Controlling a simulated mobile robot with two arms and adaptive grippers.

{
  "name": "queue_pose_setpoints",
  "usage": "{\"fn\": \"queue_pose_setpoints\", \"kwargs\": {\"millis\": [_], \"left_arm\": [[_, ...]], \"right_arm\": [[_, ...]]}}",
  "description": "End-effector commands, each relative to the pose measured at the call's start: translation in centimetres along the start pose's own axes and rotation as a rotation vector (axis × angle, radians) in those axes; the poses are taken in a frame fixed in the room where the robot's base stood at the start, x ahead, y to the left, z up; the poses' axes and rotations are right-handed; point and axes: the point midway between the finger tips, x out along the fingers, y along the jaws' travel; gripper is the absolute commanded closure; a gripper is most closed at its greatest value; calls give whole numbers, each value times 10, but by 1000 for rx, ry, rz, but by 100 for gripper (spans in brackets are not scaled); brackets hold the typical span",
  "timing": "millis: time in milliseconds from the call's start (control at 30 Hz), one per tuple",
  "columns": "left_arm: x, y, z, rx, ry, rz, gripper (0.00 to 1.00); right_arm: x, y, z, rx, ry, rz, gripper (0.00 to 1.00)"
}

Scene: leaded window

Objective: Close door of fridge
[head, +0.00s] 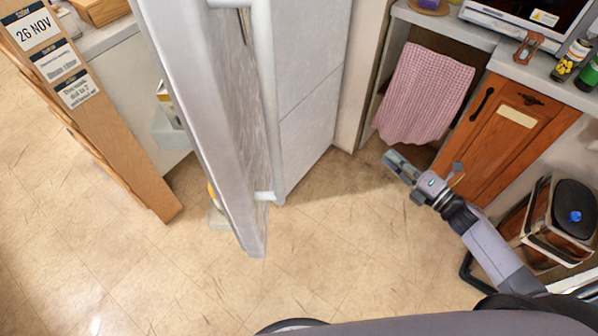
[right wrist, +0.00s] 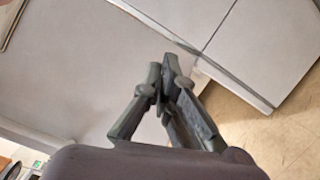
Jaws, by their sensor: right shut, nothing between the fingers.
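The fridge door (head: 190,90) stands open in the head view, seen nearly edge-on, its lower corner reaching toward me over the floor. A long upright handle bar (head: 264,100) runs along its right-hand face. Door shelves (head: 170,130) show to its left. A pale panelled fridge surface (head: 312,85) stands behind and right of the handle. My right gripper (head: 392,160) is right of the door, apart from it, shut and empty. In the right wrist view its fingers (right wrist: 168,75) meet in front of pale panels (right wrist: 255,45). My left gripper is not in view.
A wooden cabinet (head: 505,135) and a checked pink cloth (head: 425,95) are beyond my right gripper. A black-topped bin (head: 572,210) stands at right. A wooden board with labels (head: 100,130) is at left. Tiled floor (head: 340,250) is clear in front.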

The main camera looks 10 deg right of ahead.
Motion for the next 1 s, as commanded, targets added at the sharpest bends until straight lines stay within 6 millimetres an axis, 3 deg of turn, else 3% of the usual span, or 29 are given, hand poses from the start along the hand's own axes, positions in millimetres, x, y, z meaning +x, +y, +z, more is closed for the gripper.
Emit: {"fn": "queue_pose_setpoints", "kwargs": {"millis": [33, 100, 200, 300, 433, 567, 1000], "left_arm": [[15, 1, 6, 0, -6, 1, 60], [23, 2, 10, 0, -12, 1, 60], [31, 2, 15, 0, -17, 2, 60], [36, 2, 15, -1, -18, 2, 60], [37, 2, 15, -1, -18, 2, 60], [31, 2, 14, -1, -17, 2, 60], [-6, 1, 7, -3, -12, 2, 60]], "right_arm": [[8, 44, -5, -215, 103, 126, 100], [7, 101, -23, -496, 232, 295, 100], [-7, 157, -55, -814, 378, 507, 100], [-24, 186, -80, -1020, 475, 657, 100], [-36, 200, -96, -1140, 533, 753, 100], [-32, 207, -104, -1156, 538, 769, 100], [25, 233, -166, -1147, 533, 767, 100]]}}
